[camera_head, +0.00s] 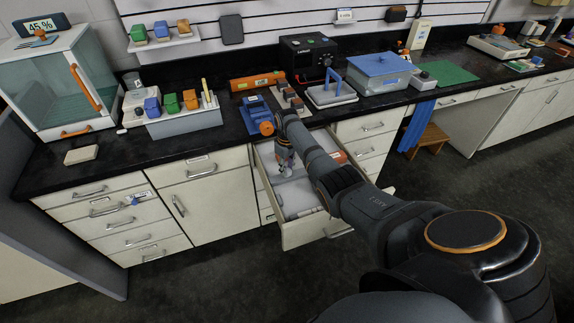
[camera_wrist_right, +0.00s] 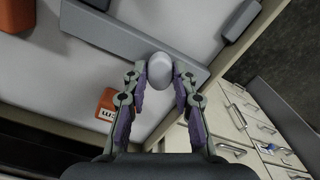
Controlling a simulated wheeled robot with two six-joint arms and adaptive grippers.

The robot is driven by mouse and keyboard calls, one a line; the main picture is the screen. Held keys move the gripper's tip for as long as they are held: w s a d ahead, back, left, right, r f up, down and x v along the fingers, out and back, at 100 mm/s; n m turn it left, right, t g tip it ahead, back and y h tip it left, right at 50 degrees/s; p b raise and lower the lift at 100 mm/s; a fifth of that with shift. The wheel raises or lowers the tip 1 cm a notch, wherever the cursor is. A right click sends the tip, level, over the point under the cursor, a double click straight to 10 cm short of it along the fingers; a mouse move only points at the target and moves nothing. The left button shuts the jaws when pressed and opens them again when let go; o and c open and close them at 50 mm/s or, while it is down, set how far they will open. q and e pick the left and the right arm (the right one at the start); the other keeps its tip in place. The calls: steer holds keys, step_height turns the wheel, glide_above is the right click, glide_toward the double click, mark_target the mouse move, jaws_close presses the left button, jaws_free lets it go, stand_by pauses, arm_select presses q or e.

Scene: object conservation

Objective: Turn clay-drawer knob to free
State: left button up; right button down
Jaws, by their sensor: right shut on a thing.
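My right gripper (camera_head: 285,165) reaches down into an open drawer (camera_head: 303,232). In the right wrist view its fingers (camera_wrist_right: 159,82) are shut on a pale, rounded, egg-like thing (camera_wrist_right: 159,69), in front of a grey bar (camera_wrist_right: 115,32). I cannot tell whether this thing is fixed to the bar or loose. A small blue knob-like fitting (camera_head: 133,201) sits beside a label on the front of a drawer at the left; it also shows, small, in the right wrist view (camera_wrist_right: 266,128). I cannot tell its turn position. My left gripper is out of view.
An orange labelled block (camera_wrist_right: 106,107) lies in the open drawer. On the black counter (camera_head: 205,147) stand a glass cabinet (camera_head: 64,85), a grey rack with coloured blocks (camera_head: 185,121) and a blue device (camera_head: 257,119). The floor before the left drawers is clear.

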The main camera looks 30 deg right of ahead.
steer(key=n, duration=0.3)
steer(key=shift+r+p, duration=0.15)
steer(key=shift+p, duration=0.25)
steer(key=n, duration=0.3)
steer(key=shift+p, duration=0.3)
steer(key=n, duration=0.6)
steer(key=shift+n, duration=0.3)
steer(key=c, duration=1.1)
jaws_free()
steer(key=shift+o, duration=0.2)
step_height(320, 180, up, 12)
